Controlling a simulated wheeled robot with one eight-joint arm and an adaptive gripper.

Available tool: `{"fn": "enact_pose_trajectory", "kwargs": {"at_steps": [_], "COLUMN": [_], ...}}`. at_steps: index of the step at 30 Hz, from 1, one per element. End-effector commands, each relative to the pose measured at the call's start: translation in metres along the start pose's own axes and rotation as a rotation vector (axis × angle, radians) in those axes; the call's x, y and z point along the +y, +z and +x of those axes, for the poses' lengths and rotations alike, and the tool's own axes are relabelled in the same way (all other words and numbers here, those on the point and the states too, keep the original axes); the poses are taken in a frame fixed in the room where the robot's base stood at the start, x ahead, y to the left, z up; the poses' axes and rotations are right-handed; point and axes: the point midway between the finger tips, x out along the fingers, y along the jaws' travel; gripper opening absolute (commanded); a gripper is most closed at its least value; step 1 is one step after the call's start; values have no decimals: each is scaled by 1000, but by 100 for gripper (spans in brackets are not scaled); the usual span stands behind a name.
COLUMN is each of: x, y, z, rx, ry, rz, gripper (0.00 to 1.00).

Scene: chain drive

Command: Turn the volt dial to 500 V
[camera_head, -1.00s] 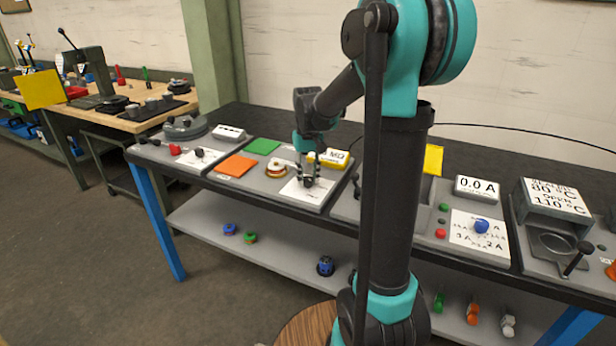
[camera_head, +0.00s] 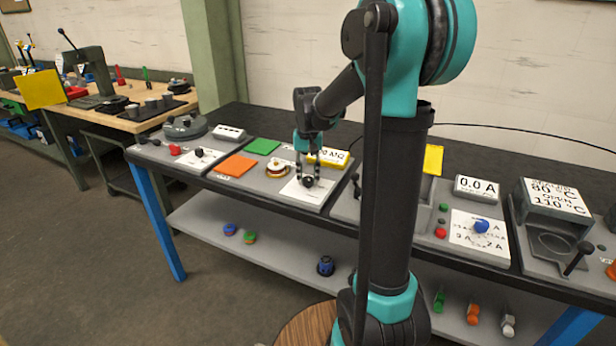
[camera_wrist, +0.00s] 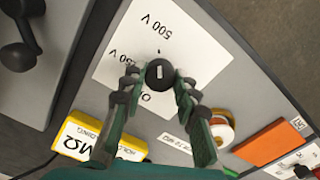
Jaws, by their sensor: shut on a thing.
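The volt dial is a round black knob (camera_wrist: 159,73) with a short white mark, on a white plate (camera_wrist: 195,57). The white mark stands about upright in the picture, in line with a small tick below "500 V". My gripper (camera_wrist: 160,88) has its two fingers on either side of the knob, shut on it. In the head view my gripper (camera_head: 308,180) reaches down onto the same plate; the labels are too small to read there.
A yellow meter (camera_wrist: 88,140) reading in MΩ stands beside the plate. A red-and-cream round part (camera_head: 277,169), an orange pad (camera_head: 235,166) and a green pad (camera_head: 263,146) lie to the left. A grey fixture with a dark lever (camera_wrist: 22,50) is close on the other side.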

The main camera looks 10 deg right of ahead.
Motion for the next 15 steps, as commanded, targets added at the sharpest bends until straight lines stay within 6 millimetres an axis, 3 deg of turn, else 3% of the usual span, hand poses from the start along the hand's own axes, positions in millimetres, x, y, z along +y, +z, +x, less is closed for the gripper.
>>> {"fn": "enact_pose_trajectory", "kwargs": {"at_steps": [3,4,8,15], "x": [0,0,0,0], "y": [0,0,0,0], "z": [0,0,0,0], "rx": [1,1,0,0], "ry": [0,0,0,0], "rz": [0,0,0,-1], "gripper": [1,33,49,51]}}
